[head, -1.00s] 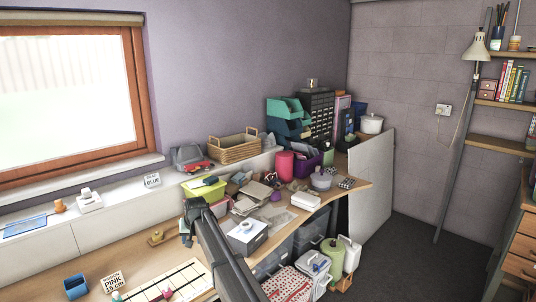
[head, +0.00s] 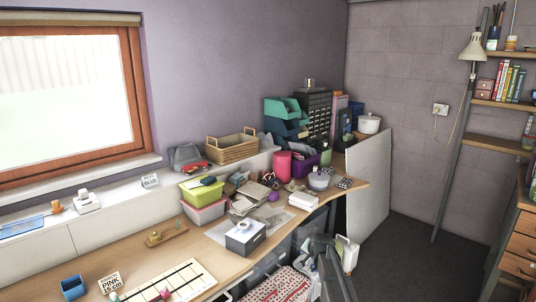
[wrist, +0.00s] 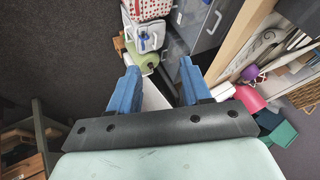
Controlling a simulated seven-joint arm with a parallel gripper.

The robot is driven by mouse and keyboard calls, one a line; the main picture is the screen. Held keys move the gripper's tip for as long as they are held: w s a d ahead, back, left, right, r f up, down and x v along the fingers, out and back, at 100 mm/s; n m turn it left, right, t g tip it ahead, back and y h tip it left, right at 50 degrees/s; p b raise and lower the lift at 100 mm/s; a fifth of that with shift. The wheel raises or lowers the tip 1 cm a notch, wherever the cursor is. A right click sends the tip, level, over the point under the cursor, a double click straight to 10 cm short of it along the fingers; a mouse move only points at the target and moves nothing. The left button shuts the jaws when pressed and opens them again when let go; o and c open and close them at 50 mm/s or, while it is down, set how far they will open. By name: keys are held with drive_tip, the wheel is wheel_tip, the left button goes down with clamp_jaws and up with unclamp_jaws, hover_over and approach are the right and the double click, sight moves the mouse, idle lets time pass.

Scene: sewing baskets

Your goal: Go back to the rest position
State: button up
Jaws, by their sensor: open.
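My gripper (wrist: 160,84) shows in the wrist view with its two blue fingers spread apart and nothing between them. It hangs beyond the front edge of the desk, with a white container, a green container (wrist: 148,62) and the dark floor behind it. The fingertips cannot be made out there.
The dark floor (head: 420,255) at right is clear.

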drive_tip(key=s+f+n+g, duration=0.2)
drive_tip(key=s+f+g, duration=0.2)
drive_tip(key=s+f, duration=1)
drive_tip(key=s+f+n+g, duration=0.1)
drive_tip(key=s+f+g, duration=0.2)
drive_tip(key=s+f, duration=1.1)
drive_tip(key=s+f+n+g, duration=0.2)
drive_tip(key=s+g, duration=0.1)
drive_tip(key=s, duration=1.5)
drive_tip(key=s+f+n+g+h, duration=0.1)
drive_tip(key=s+g, duration=0.3)
drive_tip(key=s, duration=1.5)
drive_tip(key=shift+s+f+n, duration=0.15)
drive_tip(key=shift+f+n, duration=0.25)
drive_tip(key=shift+f, duration=0.4)
